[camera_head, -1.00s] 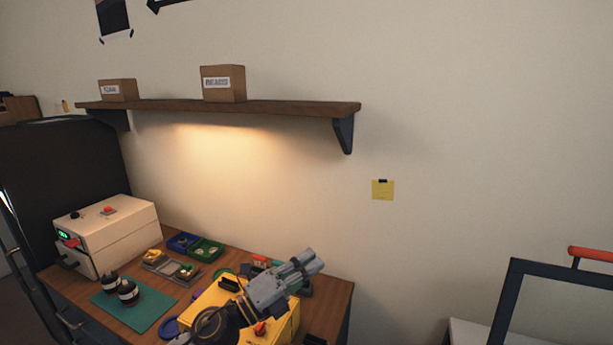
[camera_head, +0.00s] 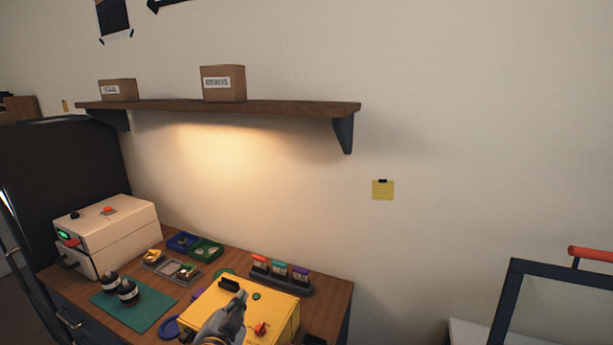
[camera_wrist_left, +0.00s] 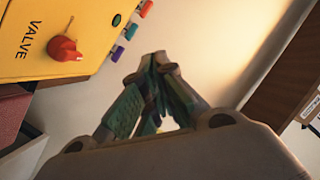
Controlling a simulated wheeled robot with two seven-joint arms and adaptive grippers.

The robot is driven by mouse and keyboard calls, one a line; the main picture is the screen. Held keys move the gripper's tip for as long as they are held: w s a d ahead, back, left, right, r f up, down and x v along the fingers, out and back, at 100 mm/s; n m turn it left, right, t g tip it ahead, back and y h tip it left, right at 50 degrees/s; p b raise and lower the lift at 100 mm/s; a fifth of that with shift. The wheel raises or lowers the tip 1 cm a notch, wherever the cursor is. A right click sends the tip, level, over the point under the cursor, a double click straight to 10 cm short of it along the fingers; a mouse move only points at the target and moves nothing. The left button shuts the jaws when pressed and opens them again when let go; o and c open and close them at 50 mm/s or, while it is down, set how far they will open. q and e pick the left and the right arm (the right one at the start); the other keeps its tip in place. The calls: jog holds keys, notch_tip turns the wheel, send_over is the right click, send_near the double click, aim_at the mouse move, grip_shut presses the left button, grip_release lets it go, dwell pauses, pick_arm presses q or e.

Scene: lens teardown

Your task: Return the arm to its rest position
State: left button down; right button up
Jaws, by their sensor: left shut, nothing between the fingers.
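My left gripper (camera_head: 237,303) is low in the head view, in front of the yellow box (camera_head: 272,311), and hides part of its top. In the left wrist view the gripper's fingers (camera_wrist_left: 158,62) meet at their tips, shut and empty. The yellow box also shows in the left wrist view (camera_wrist_left: 50,22), marked VALVE, with a red knob (camera_wrist_left: 65,49) on it. The red knob shows in the head view too (camera_head: 261,328). My right gripper is in neither view.
A rack (camera_head: 280,277) with red, teal and purple-tabbed pieces stands behind the yellow box. A white machine (camera_head: 108,236), two dark bottles on a green mat (camera_head: 150,315) and small trays (camera_head: 205,249) occupy the table's left. A shelf (camera_head: 220,106) hangs above; the wall space between is clear.

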pick_arm(q)
jog(key=s+a+f+n+g, duration=0.3)
jog(key=s+f+g, duration=0.3)
jog(key=s+f, duration=0.4)
jog(key=s+a+f+n+g, duration=0.2)
jog(key=s+f+n+g, duration=0.35)
jog(key=s, duration=0.75)
notch_tip(320, 180, down, 36)
jog(key=s+m+g, duration=0.2)
jog(key=s+a+f, duration=0.2)
jog(key=s+f, duration=0.7)
jog(key=s, duration=0.2)
jog(key=s+a+f, duration=0.2)
jog(key=s+f, duration=0.8)
jog(key=s, duration=0.1)
jog(key=shift+s+g+y, duration=0.2)
jog(key=shift+g+y, duration=0.1)
jog(key=shift+g, duration=0.15)
jog(key=shift+w+a, duration=0.1)
